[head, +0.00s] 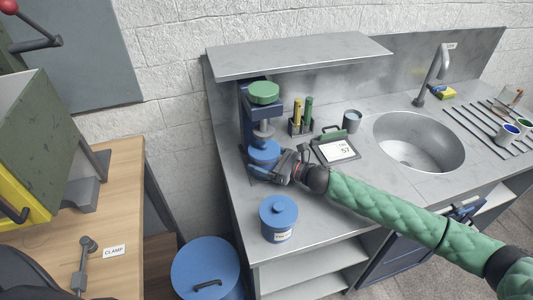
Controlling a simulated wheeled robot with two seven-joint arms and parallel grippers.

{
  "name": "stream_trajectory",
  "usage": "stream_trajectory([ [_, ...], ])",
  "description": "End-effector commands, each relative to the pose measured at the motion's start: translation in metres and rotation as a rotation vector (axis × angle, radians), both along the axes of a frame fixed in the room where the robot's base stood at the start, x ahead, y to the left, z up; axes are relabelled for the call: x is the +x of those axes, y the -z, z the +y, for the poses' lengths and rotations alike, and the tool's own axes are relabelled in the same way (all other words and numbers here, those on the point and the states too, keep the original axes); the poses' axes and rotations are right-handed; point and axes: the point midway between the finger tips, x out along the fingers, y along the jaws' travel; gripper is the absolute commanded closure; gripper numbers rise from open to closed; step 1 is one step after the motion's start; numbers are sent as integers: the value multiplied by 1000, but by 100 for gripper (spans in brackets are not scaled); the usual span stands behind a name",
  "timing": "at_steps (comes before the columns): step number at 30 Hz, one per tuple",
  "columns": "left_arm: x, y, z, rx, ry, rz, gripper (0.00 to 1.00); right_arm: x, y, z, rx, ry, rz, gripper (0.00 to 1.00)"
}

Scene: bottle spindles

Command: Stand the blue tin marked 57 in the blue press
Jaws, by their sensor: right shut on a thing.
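The blue press (247,124) stands at the back left of the grey counter, with a green top (263,93) and a grey plunger (264,133). A blue tin (264,153) is at the press, below the plunger. My right gripper (271,172) reaches in from the right and is shut on this tin, low on its side. The tin's marking is not visible, and I cannot tell whether its bottom rests on the press base. The card (341,150) on a stand behind my arm reads 57. My left gripper is not in view.
A lidded blue canister (278,217) with a small label stands near the counter's front edge. A holder with bottles (301,122), a grey cup (351,120) and a sink (418,141) lie further right. A shelf (300,56) overhangs the back. A blue bin (205,270) stands below left.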

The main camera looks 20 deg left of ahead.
Motion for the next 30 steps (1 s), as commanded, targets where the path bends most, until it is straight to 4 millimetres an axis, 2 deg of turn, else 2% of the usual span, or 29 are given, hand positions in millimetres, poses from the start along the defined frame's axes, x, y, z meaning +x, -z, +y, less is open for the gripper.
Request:
stream_trajectory([
  [15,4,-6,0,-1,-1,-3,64,0,2,0,1,0,-1,55],
  [16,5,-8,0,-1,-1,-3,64,-1,2,0,0,1,0,7],
  [17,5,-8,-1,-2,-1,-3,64,-1,2,0,0,1,-1,1],
  [28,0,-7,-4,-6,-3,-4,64,-1,-1,-1,0,1,-1,0],
  [30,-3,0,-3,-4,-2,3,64,-2,1,-10,-1,2,0,0],
])
